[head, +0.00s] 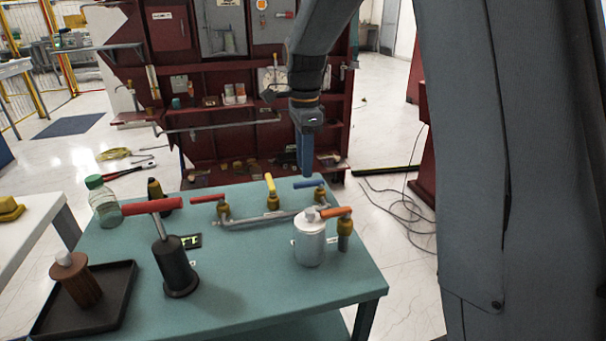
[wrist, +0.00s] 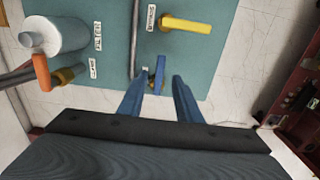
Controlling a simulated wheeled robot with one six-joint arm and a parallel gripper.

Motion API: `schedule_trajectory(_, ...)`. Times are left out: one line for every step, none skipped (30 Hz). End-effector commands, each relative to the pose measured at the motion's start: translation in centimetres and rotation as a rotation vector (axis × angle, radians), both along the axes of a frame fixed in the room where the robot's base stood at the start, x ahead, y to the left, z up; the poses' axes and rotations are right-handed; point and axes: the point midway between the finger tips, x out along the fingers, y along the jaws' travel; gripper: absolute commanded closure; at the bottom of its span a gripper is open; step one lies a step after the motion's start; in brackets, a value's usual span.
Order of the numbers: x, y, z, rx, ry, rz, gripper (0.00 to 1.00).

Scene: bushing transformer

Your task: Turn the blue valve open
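The blue valve (head: 309,184) has a flat lever handle on a brass body, at the far right part of the pipe on the teal table. In the wrist view the blue handle (wrist: 160,69) shows between the two fingertips, pointing up the picture. My gripper (head: 306,172) points down at the blue valve from above. In the wrist view its blue fingers (wrist: 158,76) are open, with a gap on each side of the handle. I see no contact, and the height of the fingertips over the handle is hard to judge. Part of the valve body is hidden.
A yellow valve (head: 270,183), a red valve (head: 209,199) and an orange valve (head: 336,212) stand nearby. A silver canister (head: 310,240) is in front. A dark cylinder with red handle (head: 173,262), a bottle (head: 103,205) and a black tray (head: 115,290) are at the left.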

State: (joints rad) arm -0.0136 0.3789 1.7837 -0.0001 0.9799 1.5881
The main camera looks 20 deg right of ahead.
Motion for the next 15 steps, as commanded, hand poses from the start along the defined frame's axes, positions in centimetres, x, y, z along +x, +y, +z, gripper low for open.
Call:
schedule_trajectory(-0.1, 0.0, -0.8, 0.0, 0.002, 0.0, 0.69)
schedule_trajectory(-0.1, 0.0, -1.3, 0.0, 0.003, 0.0, 0.69)
schedule_trajectory(-0.1, 0.0, -1.9, 0.0, 0.002, 0.001, 0.69)
schedule_trajectory(-0.1, 0.0, -2.3, 0.0, 0.002, 0.001, 0.69)
schedule_trajectory(-0.1, 0.1, -2.7, 0.0, 0.003, 0.001, 0.69)
schedule_trajectory(-0.1, 0.1, -3.1, 0.0, 0.002, 0.002, 0.69)
schedule_trajectory(0.0, 0.1, -3.4, 0.0, 0.001, 0.002, 0.69)
schedule_trajectory(0.0, 0.1, -3.6, 0.0, 0.001, 0.002, 0.69)
schedule_trajectory(0.0, 0.1, -3.9, 0.0, 0.001, 0.002, 0.69)
schedule_trajectory(0.0, 0.1, -4.1, 0.0, 0.001, 0.003, 0.69)
schedule_trajectory(0.0, 0.2, -4.2, 0.0, 0.0, 0.003, 0.69)
schedule_trajectory(0.0, 0.2, -4.3, 0.0, 0.0, 0.004, 0.69)
schedule_trajectory(0.0, 0.2, -4.4, 0.0, -0.001, 0.004, 0.69)
schedule_trajectory(0.0, 0.2, -4.4, 0.0, -0.001, 0.004, 0.69)
schedule_trajectory(0.0, 0.2, -4.4, 0.0, -0.001, 0.004, 0.69)
